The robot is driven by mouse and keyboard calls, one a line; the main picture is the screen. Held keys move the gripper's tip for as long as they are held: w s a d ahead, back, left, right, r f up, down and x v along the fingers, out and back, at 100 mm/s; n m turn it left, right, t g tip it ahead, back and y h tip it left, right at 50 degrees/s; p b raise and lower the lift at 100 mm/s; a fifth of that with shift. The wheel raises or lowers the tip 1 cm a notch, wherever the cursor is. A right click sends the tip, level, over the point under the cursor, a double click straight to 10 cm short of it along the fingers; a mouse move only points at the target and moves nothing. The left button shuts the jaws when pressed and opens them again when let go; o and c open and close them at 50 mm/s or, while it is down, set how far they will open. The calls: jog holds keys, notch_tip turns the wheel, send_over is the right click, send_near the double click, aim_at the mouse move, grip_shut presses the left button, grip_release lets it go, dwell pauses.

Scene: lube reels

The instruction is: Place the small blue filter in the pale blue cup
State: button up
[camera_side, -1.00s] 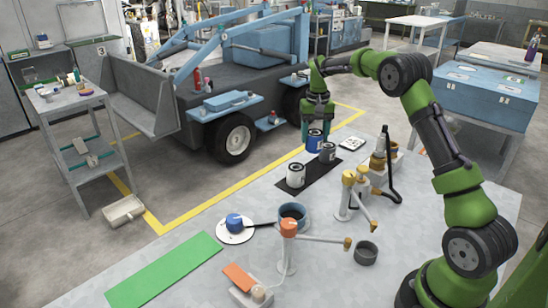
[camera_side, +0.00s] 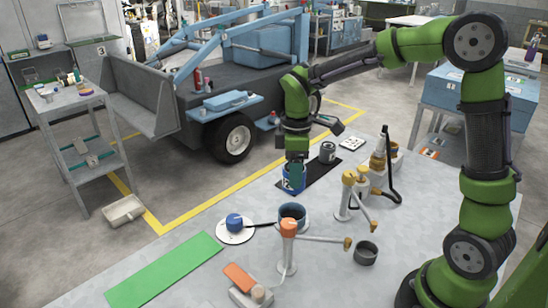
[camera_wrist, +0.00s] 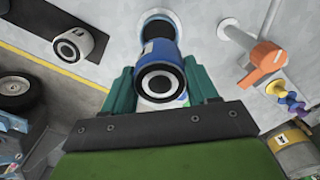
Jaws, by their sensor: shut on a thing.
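My gripper (camera_side: 293,165) is shut on the blue filter (camera_side: 294,181), just above or at the near end of the black mat, behind the cup in the side view. In the wrist view the blue filter (camera_wrist: 158,54) sits between the green fingers of my gripper (camera_wrist: 161,96), its pale top with a black ring toward the camera. Whether its base touches anything is hidden. The pale blue cup (camera_side: 303,223) stands nearer the side camera, round and open at the top, partly behind the orange-topped valve.
A grey canister (camera_side: 327,152) stands on the black mat (camera_side: 322,172). A pale canister (camera_wrist: 80,43) shows in the wrist view. A blue knob (camera_side: 234,222) sits on a white plate.

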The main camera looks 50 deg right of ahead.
notch_tip(320, 180, down, 10)
jog(key=shift+w+r, duration=0.1)
dwell(0.4)
jog(key=o, duration=1.2)
jog(key=shift+f, duration=0.2)
jog(key=shift+c, duration=0.2)
